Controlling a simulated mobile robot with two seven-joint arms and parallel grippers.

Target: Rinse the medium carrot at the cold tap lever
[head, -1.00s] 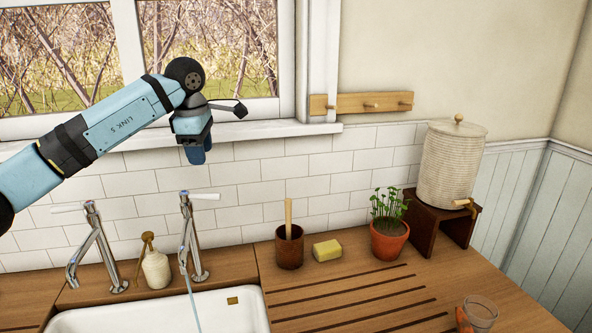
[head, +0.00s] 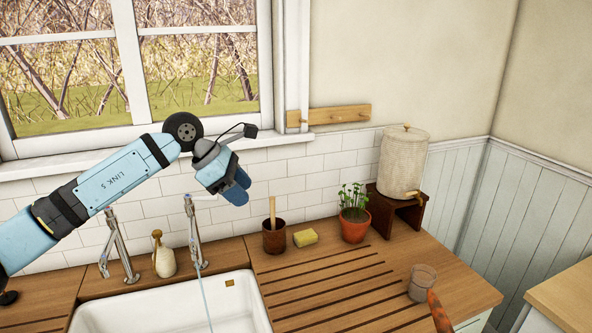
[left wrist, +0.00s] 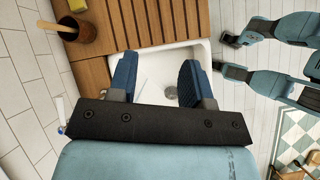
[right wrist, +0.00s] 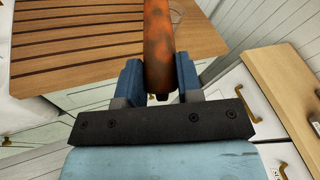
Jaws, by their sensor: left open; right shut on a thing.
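The carrot (head: 438,312), orange with dark dirty patches, shows at the bottom right of the head view. It also shows in the right wrist view (right wrist: 157,40), where my right gripper (right wrist: 159,78) is shut on it. In the head view the right tap (head: 194,235), with a white lever (head: 206,197), runs a thin stream of water into the sink. A second tap (head: 118,245) stands left of it; I cannot tell which is marked cold. My left gripper (head: 237,190) is open and empty, above and right of the running tap. The left wrist view shows its two fingers apart (left wrist: 157,75).
The white sink (head: 255,305) lies below the taps. A soap bottle (head: 164,258) stands between them. A brown pot (head: 274,242), yellow sponge (head: 305,237), potted plant (head: 354,224) and glass (head: 422,282) stand on the wooden counter. The grooved drainboard (head: 325,285) is clear.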

